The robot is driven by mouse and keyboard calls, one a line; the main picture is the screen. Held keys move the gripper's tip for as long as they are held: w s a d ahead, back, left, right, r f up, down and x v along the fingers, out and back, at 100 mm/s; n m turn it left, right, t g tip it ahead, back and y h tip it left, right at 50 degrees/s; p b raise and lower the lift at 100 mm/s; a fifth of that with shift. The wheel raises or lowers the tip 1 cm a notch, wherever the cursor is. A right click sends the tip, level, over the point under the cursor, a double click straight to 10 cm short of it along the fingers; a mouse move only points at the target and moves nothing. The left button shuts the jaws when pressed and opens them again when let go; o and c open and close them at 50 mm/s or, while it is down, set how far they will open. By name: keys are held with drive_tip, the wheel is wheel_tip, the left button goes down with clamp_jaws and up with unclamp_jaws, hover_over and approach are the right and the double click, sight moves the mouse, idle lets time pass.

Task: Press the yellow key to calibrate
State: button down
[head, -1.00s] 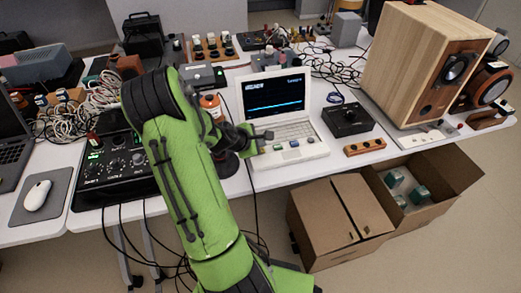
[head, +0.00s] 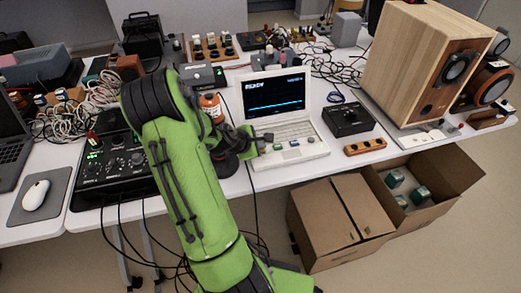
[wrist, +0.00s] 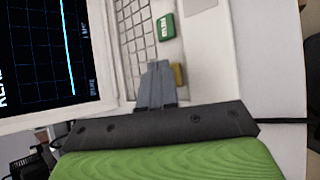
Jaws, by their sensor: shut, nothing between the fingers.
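The white laptop (head: 308,152) stands open on the table, with a dark screen (head: 274,96) showing a blue trace. A row of coloured keys lies along its front edge. In the wrist view the yellow key (wrist: 179,74) shows beside my fingers, partly hidden by them. A green key (wrist: 166,27) lies farther along the row. My gripper (wrist: 157,68) is shut and empty, its tips over the laptop's front strip, close to the yellow key. I cannot tell whether they touch it. In the head view my gripper (head: 268,137) is above the left front part of the laptop.
A black box (head: 347,119) and a wooden block with knobs (head: 365,146) stand right of the laptop. A large wooden speaker (head: 405,70) is farther right. A black control unit (head: 112,160) is left of my arm. Cardboard boxes (head: 330,225) stand below the table edge.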

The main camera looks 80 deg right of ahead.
drive_tip(key=shift+f, duration=0.35)
idle(0.5)
drive_tip(key=shift+r+p, duration=0.65)
drive_tip(key=shift+r, duration=0.25)
drive_tip(key=shift+r, duration=0.1)
wheel_tip(320, 180, up, 5)
drive_tip(key=p, duration=0.4)
idle(0.6)
